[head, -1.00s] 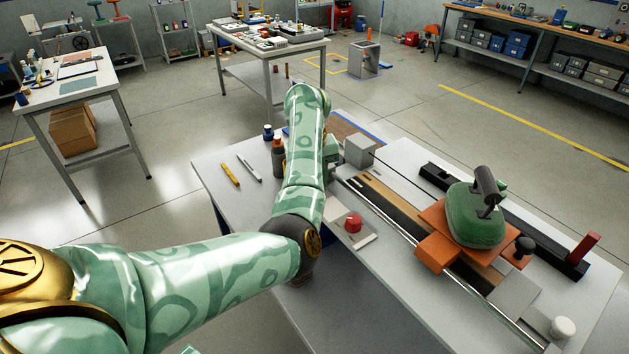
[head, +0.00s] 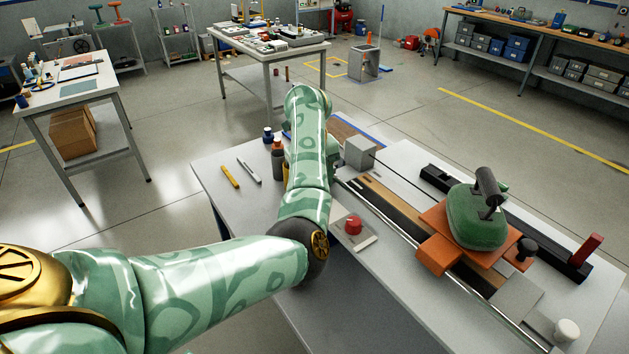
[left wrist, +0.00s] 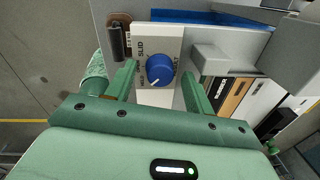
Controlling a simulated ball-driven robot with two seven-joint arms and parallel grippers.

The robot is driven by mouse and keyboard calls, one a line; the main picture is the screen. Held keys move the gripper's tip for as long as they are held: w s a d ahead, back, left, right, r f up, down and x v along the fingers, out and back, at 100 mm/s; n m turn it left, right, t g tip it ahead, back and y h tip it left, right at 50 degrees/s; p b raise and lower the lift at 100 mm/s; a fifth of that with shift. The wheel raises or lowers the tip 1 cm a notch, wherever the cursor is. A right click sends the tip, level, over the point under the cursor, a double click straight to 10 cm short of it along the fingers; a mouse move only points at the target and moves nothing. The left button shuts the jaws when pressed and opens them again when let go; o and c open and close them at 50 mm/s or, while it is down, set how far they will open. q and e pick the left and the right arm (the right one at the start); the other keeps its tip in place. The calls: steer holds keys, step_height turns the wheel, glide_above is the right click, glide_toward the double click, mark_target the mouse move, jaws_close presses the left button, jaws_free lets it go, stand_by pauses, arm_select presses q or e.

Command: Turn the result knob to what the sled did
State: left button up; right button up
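The blue result knob (left wrist: 160,69) sits on a white plate (left wrist: 158,98) in the left wrist view. Its white pointer mark faces the lower left. Lettering that reads SLID is printed on the plate at the knob's upper left; the other labels are too small to read surely. My left gripper (left wrist: 158,74) is open, one green finger on each side of the knob, with gaps visible. In the head view my arm hides the knob and this gripper. The orange sled (head: 437,254) carries a green weight (head: 476,217) on the track. My right gripper is not in view.
A grey block (head: 360,153) stands at the track's far end, and a grey block (left wrist: 210,60) is close to the right finger. A red button (head: 353,223) is right of my forearm. Two markers and a dark bottle (head: 278,160) are on the bench's left part.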

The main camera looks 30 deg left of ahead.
arm_select(q)
step_height(320, 180, up, 16)
steer(key=s+p, duration=0.1)
steer(key=p, duration=0.4)
steer(key=shift+a+p, duration=0.3)
steer(key=shift+p, duration=0.1)
